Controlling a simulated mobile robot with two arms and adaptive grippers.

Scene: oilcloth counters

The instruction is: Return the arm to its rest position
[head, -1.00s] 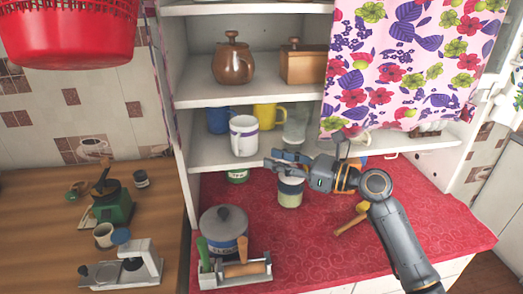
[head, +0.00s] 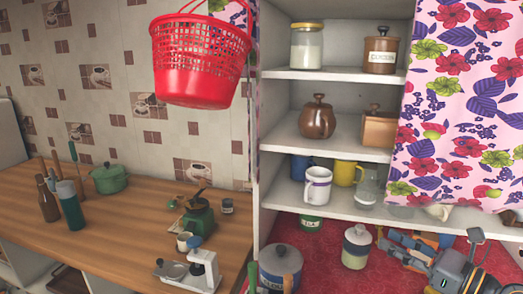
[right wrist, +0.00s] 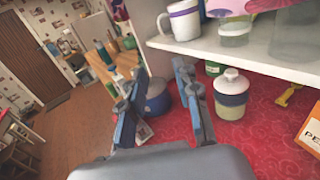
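A white mug with a purple band (head: 317,186) stands on the lowest shelf, apart from the gripper. My left gripper is in neither view.
The red oilcloth counter (head: 325,266) holds the lidded jar (head: 356,247) and a blue pot with a grey lid (head: 280,267). The shelf edge (right wrist: 240,56) overhangs near the fingers. A floral curtain (head: 455,110) hangs at right. A red basket (head: 200,60) hangs at upper left.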

